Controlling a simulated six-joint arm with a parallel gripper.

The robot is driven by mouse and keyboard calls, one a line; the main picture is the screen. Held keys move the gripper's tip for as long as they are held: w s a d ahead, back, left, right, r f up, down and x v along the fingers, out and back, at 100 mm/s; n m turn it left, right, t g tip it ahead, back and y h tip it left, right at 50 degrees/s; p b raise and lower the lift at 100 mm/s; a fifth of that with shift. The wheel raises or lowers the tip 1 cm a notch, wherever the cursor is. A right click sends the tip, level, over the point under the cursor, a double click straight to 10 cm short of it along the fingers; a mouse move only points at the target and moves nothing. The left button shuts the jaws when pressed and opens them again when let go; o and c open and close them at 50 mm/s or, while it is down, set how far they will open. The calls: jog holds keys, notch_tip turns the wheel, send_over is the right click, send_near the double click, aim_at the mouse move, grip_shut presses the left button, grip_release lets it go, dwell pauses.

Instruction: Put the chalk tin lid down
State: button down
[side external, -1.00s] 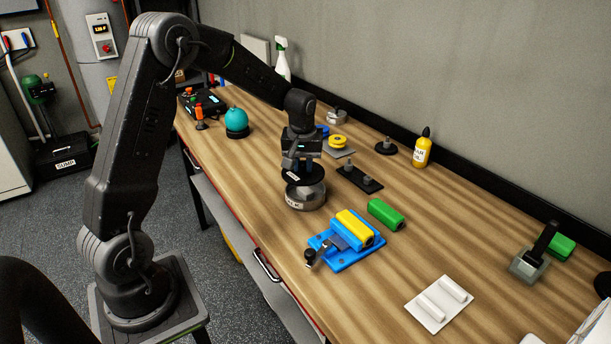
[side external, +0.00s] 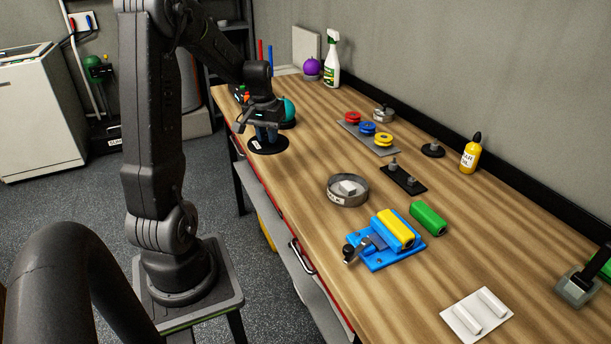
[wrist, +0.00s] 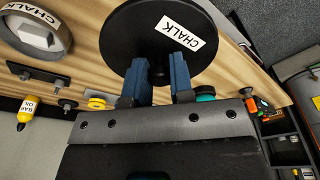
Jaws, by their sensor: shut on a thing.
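The chalk tin lid (side external: 262,151) is a black disc with a white CHALK label, low over the bench's left part near its front edge. I cannot tell whether it touches the wood. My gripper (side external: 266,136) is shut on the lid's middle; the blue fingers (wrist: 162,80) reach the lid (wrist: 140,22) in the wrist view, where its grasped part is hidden. The open chalk tin (side external: 348,198), a round grey metal tin with white blocks inside, stands mid-bench, well apart from the lid; it also shows in the wrist view (wrist: 62,38).
A teal ball (side external: 289,110) stands just behind my gripper. A grey strip (side external: 352,133) with red, blue and yellow spools, a black pegged plate (side external: 403,180) and a blue fixture (side external: 404,253) lie to the right. Bare wood (side external: 308,150) lies right of the lid.

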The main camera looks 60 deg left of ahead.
jog(key=shift+s+a+f, duration=0.25)
jog(key=shift+s+a, duration=0.2)
jog(key=shift+s, duration=0.15)
jog(key=shift+w+f, duration=0.1)
jog(key=shift+f, duration=0.15)
send_over(305, 177)
jog(key=f, duration=0.6)
jog(key=shift+s+d+f, duration=0.25)
jog(key=shift+f, duration=2.05)
jog(key=c, duration=1)
grip_release()
jog(key=shift+f, duration=0.15)
